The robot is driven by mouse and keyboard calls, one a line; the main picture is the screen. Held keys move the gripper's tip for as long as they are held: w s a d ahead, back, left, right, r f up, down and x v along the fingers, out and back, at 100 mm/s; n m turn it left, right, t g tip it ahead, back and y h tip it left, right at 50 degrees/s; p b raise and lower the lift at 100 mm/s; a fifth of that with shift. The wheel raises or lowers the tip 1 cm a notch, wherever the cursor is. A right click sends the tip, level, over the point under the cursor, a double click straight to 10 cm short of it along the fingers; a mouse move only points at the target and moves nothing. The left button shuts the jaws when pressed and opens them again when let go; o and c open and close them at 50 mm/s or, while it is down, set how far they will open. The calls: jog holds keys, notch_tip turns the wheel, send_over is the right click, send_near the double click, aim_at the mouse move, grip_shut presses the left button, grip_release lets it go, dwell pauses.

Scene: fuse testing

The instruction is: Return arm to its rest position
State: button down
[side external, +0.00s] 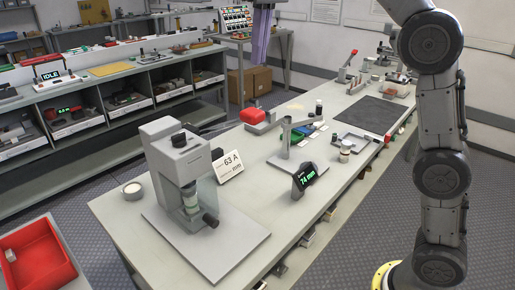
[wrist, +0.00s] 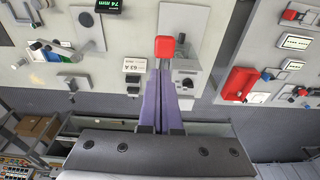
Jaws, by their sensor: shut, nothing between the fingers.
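My gripper (side external: 259,60) hangs from the top of the side view, its long purple fingers pointing down, well clear of the bench in that picture. In the wrist view my gripper (wrist: 159,72) shows its two purple fingers side by side, shut with nothing between them. The rest of my arm stands at the right of the side view and leaves the picture at the top.
A grey press machine (side external: 180,150) stands at the near end of the bench (side external: 110,215), beside a "63 A" card (side external: 230,165) and a "74 mm" display (side external: 305,176). A red tray (side external: 40,255) is at lower left. Shelves (side external: 130,92) line the left; cardboard boxes (side external: 250,85) stand behind.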

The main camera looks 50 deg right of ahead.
jog(key=s+d+f+t, duration=0.1)
jog(key=s+d, duration=0.1)
jog(key=s, duration=0.6)
jog(key=s+d+f+t, duration=0.1)
jog(key=s+d+f, duration=0.15)
jog(key=s, duration=0.55)
jog(key=s+f+t, duration=0.1)
jog(key=s+f, duration=0.2)
jog(key=f, duration=0.6)
jog(key=s+d+f+t, duration=0.1)
jog(key=s+f, duration=0.2)
jog(key=f, duration=0.7)
jog(key=shift+s+f, duration=0.25)
jog(key=shift+s, duration=0.1)
